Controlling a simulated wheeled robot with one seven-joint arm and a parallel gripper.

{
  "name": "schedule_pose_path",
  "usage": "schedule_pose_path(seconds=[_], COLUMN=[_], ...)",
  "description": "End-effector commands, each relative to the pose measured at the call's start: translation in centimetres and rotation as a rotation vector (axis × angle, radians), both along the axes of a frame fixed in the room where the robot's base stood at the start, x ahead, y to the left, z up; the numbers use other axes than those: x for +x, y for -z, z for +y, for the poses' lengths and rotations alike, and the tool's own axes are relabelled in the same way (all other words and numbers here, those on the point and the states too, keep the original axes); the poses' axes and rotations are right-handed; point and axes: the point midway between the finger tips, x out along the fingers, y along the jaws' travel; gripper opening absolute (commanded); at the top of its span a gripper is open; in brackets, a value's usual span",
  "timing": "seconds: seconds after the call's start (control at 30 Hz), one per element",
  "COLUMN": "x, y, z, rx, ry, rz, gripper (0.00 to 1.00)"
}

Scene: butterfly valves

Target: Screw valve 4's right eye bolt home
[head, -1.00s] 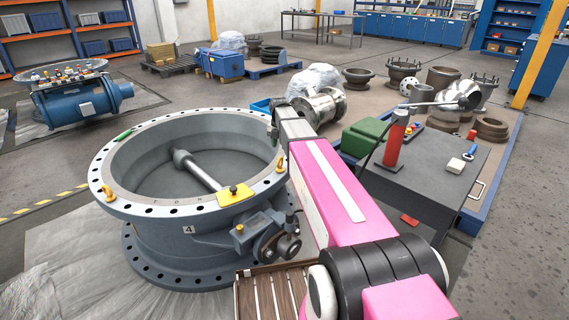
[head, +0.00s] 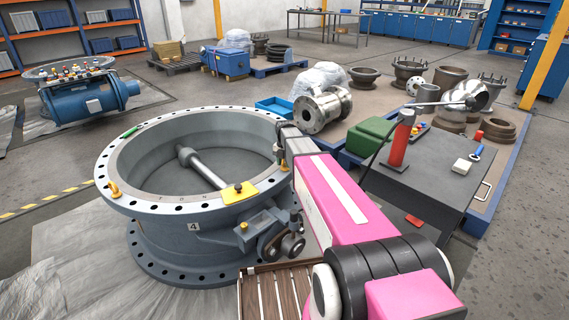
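Valve 4 (head: 195,226) is the large grey flanged ring with a "4" plate, at the left centre of the head view. Its left eye bolt (head: 114,190) is orange and stands on the rim. Of the right eye bolt (head: 284,165), only a small orange bit shows at the rim's right side, just under the end of my arm. My gripper (head: 283,153) points down over that spot, close to the bolt. Its fingers are small and mostly hidden by the arm, so I cannot tell whether they hold the bolt.
A green marker-like item (head: 131,131) lies on the rim's left. A dark cart (head: 430,180) with a red cylinder (head: 398,143) stands to the right.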

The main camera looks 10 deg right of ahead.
Motion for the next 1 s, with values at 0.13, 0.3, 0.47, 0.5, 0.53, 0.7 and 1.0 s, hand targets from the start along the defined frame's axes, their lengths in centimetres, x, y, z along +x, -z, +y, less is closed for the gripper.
schedule_pose_path(seconds=[0.13,0.3,0.47,0.5,0.53,0.7,1.0], x=[0.00,0.00,0.00,0.00,0.01,0.01,0.07], y=[0.03,0.03,0.02,0.02,0.02,0.02,0.01], z=[0.00,0.00,0.00,0.00,0.01,0.02,0.09], rx=[0.000,0.000,0.000,0.000,0.000,0.000,0.000], ry=[0.000,0.000,0.000,0.000,0.001,0.023,0.184], rz=[0.000,0.000,0.000,0.000,0.000,0.000,0.000], gripper=[0.40,0.14,0.00,0.00,0.00,0.00,0.00])
